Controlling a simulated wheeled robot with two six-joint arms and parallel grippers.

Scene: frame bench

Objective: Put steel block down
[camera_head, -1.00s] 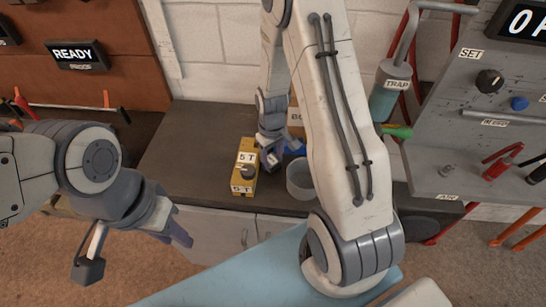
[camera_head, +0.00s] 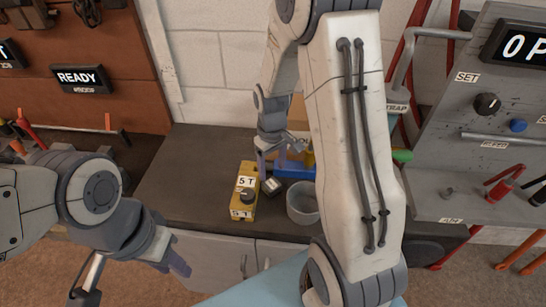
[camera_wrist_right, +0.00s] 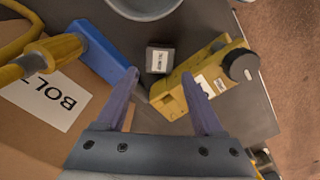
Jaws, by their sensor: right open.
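The steel block (camera_head: 271,186), a small dark grey block with a pale label, sits on the dark bench top between the yellow 5 T unit and the grey cup. It also shows in the right wrist view (camera_wrist_right: 159,60), beyond my fingertips and apart from them. My right gripper (camera_head: 271,160) is open and empty just above and behind the block; in the wrist view its two fingers (camera_wrist_right: 158,92) are spread wide. My left gripper (camera_head: 177,262) hangs in front of the bench, away from the block; its finger gap is not clear.
The yellow 5 T unit (camera_head: 242,195) with a black knob stands close left of the block. A grey cup (camera_head: 301,205) stands at right. A blue-and-yellow tool (camera_wrist_right: 100,50) lies by a cardboard box (camera_wrist_right: 35,125). Bare bench (camera_head: 195,170) lies left of the yellow unit.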

